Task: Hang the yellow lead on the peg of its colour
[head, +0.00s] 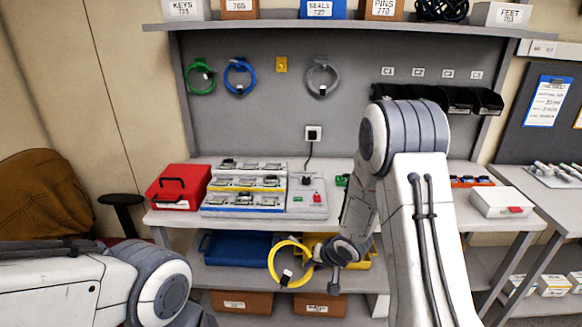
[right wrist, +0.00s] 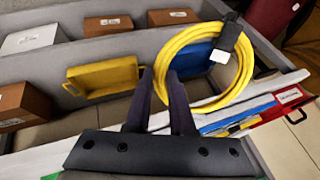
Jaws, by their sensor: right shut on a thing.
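The yellow lead (head: 271,264) is a coiled loop with a dark band and a pale plug end. It hangs in the air in front of the bench's lower shelf, and it also shows in the right wrist view (right wrist: 243,75). My right gripper (head: 314,253) is shut on the loop's side, with the coil between its fingertips (right wrist: 161,82). The yellow peg plate (head: 281,64) is bare on the grey back panel, well above the lead, between the blue lead (head: 239,78) and the grey lead (head: 322,78). My left gripper is out of view; only my left arm shows.
A green lead (head: 200,77) hangs at the panel's left. The bench top holds a red case (head: 179,187), a tray of parts (head: 240,209) and a grey device with a cable. An upper shelf (head: 340,27) with boxes overhangs the pegs. Black bins (head: 455,98) are at right.

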